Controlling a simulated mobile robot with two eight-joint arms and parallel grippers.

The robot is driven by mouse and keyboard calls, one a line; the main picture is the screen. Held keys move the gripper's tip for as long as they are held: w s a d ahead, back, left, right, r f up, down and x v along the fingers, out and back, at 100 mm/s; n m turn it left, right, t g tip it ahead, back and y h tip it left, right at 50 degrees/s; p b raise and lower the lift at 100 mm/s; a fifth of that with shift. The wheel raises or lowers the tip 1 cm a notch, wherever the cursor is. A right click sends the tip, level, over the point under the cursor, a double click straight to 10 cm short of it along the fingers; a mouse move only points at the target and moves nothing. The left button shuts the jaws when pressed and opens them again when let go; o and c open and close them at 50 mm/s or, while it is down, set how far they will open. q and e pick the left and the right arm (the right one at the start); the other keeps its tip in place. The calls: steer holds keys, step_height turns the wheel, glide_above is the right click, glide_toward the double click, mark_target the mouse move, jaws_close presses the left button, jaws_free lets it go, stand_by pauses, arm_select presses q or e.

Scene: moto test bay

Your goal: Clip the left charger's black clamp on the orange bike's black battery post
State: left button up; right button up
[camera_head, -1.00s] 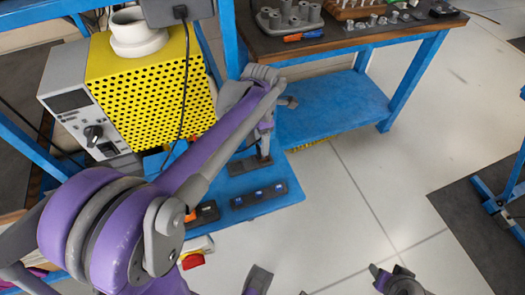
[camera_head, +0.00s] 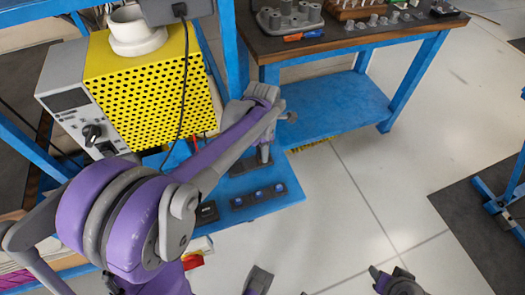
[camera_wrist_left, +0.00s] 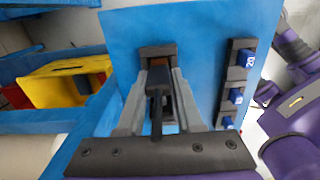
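My left gripper (camera_head: 263,157) is low over a blue shelf (camera_head: 285,206), its fingers pointing down. In the left wrist view the two grey fingers (camera_wrist_left: 161,78) stand on either side of a narrow black piece with an orange-brown patch, likely the black clamp (camera_wrist_left: 157,108). Its far end is at a black block (camera_wrist_left: 157,50) on the blue surface. I cannot tell whether the fingers touch the clamp. The orange bike and its battery post are not in view.
A black rack with several blue pieces (camera_head: 258,196) lies beside the gripper; it also shows in the left wrist view (camera_wrist_left: 237,85). A yellow perforated box (camera_head: 150,85) with a grey panel stands behind my arm. A workbench (camera_head: 345,40) is beyond. Pale floor (camera_head: 350,190) is open at right.

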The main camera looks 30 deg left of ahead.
arm_select(q)
jaws_close()
steer(key=shift+r, duration=0.1)
step_height(320, 180, up, 10)
steer(key=shift+f+p, duration=0.1)
steer(key=shift+p, duration=0.65)
steer(key=m, duration=0.1)
steer(key=w+m+p, duration=0.1)
steer(key=m, duration=0.1)
steer(key=shift+d+f, duration=0.15)
steer(key=shift+d, duration=0.25)
steer(key=w+d+f+m+p, duration=0.2)
steer(key=d+m+p, duration=0.1)
steer(key=m, duration=0.9)
steer(key=w+d+f+m+p, duration=0.2)
steer(key=w+d+m+p, duration=0.1)
steer(key=m, duration=0.9)
steer(key=shift+w+m+p, duration=0.25)
steer(key=shift+m+p, duration=0.1)
steer(key=shift+m, duration=0.05)
